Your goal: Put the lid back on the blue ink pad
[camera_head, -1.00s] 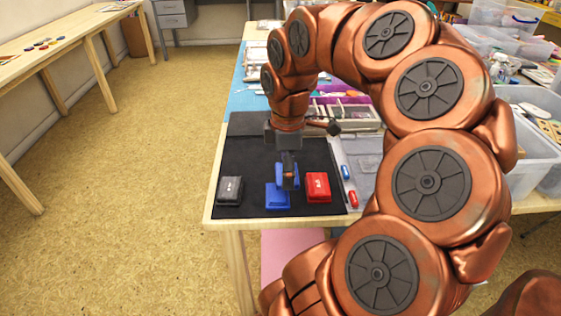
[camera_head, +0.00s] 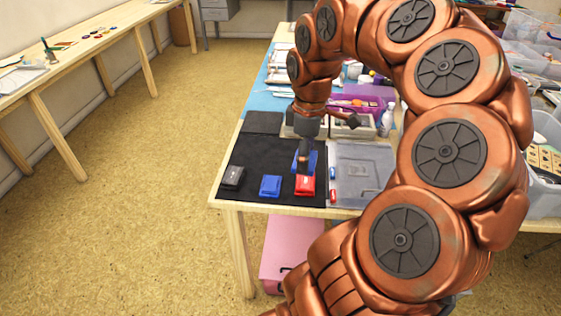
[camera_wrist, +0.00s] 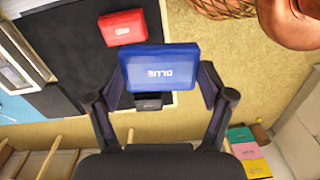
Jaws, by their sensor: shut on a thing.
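My gripper (camera_head: 304,166) is shut on a blue lid (camera_head: 313,160), held above the dark mat (camera_head: 262,150) near the red ink pad (camera_head: 305,186). In the wrist view the lid (camera_wrist: 160,72) sits between the two fingers, its "BLUE" lettering upside down. The blue ink pad (camera_head: 270,186) rests on the mat between the black pad (camera_head: 232,177) and the red one, left of the lid. In the wrist view the lid hides the blue pad; the red pad (camera_wrist: 122,27) shows above the lid and part of the black pad (camera_wrist: 150,104) below it.
A clear plastic box (camera_head: 358,178) stands right of the mat, with a small blue piece (camera_head: 333,173) and a small red piece (camera_head: 333,197) at its left edge. Purple and pale trays (camera_head: 362,104) lie behind. The table's front edge is close to the pads.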

